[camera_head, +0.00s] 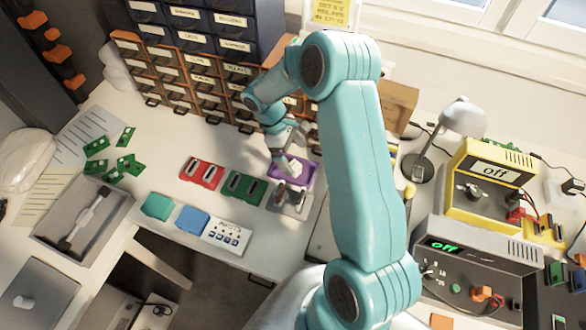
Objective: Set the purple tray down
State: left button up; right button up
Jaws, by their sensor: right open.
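I cannot tell whether the fingers touch the tray, or whether the tray rests fully on the bench. My left gripper is not in view.
A red tray (202,173) and a green tray (243,187) stand to the left. Drawer cabinets (190,75) line the back. A lamp (460,117), a yellow device (485,180) and a grey device (470,265) stand at right. A grey bin (122,208) lies left.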

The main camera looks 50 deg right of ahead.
aim_at(300, 165)
jog(key=shift+s+f, duration=0.45)
jog(key=shift+f, duration=0.15)
jog(key=x, duration=0.4)
jog(key=shift+d+f+p, duration=0.15)
jog(key=shift+f+p, duration=0.15)
jog(key=shift+p, duration=0.05)
jog(key=shift+s+f, duration=0.15)
jog(key=shift+s, duration=0.05)
jog(key=shift+w, duration=0.1)
jog(key=shift+f, duration=0.15)
jog(key=c, duration=0.9)
jog(key=shift+o, duration=0.2)
notch_tip(300, 165, up, 28)
jog(key=shift+b, duration=0.45)
